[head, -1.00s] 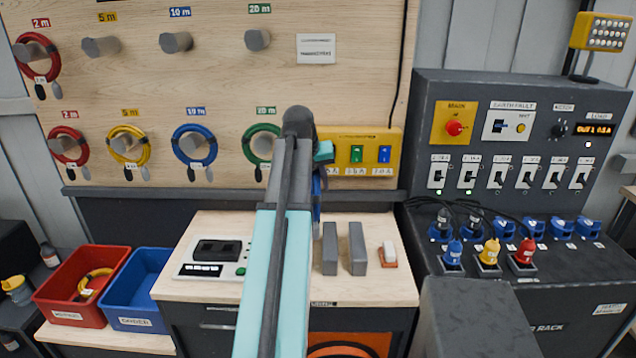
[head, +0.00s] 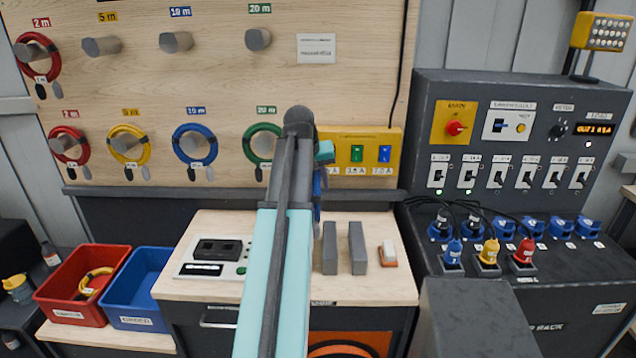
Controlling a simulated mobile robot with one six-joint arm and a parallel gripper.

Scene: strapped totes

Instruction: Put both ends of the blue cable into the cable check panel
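A pale box on the bench (head: 210,259), with two black sockets, a dark display and a green button, looks like the cable check panel. My arm rises from the bottom middle, just right of this box. My gripper is hidden behind my arm, so its fingers do not show. A thin strip of blue shows beside my arm, below its teal part; I cannot tell what it is.
Red (head: 80,157), yellow (head: 129,147) and green (head: 262,144) coils hang on neighbouring pegs. Two grey upright blocks (head: 356,249) stand on the bench right of my arm. A red bin (head: 66,316) and blue bin (head: 135,322) stand left. A dark socket rack (head: 560,272) stands right.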

